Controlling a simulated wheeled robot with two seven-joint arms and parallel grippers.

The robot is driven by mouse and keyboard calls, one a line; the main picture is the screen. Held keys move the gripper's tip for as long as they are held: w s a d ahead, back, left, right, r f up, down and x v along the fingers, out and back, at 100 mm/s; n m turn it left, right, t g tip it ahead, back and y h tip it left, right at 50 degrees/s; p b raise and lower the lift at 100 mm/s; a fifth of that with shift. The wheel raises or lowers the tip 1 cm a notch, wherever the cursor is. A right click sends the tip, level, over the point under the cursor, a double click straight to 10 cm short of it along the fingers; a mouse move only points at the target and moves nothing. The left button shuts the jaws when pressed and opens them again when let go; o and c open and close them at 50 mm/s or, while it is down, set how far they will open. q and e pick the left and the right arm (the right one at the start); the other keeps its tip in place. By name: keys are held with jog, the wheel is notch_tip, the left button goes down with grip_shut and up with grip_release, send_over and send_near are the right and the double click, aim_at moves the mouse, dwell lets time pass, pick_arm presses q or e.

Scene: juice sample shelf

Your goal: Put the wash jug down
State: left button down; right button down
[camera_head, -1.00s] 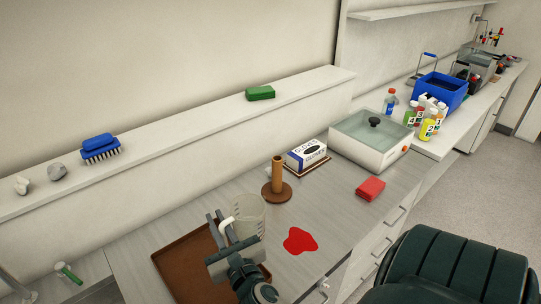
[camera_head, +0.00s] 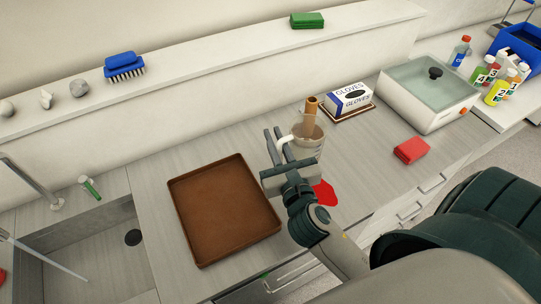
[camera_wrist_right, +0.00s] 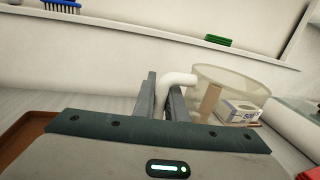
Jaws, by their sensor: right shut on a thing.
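The wash jug (camera_head: 309,142) is a clear jug with a white handle, in the head view to the right of the brown tray. It also shows in the wrist view (camera_wrist_right: 235,82). My right gripper (camera_head: 274,138) is shut on the white handle (camera_wrist_right: 174,80), which sits between its two fingers. The jug overlaps the brown post (camera_head: 312,105) behind it. I cannot tell whether its base touches the counter, as the gripper and arm partly cover that area. My left gripper is not in view.
The brown tray (camera_head: 222,212) is empty. A red spill (camera_head: 326,194) lies on the counter beside my right arm. A sink (camera_head: 95,262) is at left.

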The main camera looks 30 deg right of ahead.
jog(key=w+a+f, duration=0.1)
jog(key=w+f, duration=0.2)
jog(key=w, duration=0.2)
jog(key=w+a+f+p, duration=0.1)
jog(key=w+f, duration=0.3)
jog(key=w, duration=0.2)
jog(key=shift+w+a, duration=0.2)
jog(key=shift+a, duration=0.05)
jog(key=shift+f+b, duration=0.45)
jog(key=shift+f, duration=1.5)
jog(key=shift+f, duration=0.2)
jog(key=c, duration=1.8)
grip_release()
jog(key=shift+r, duration=0.1)
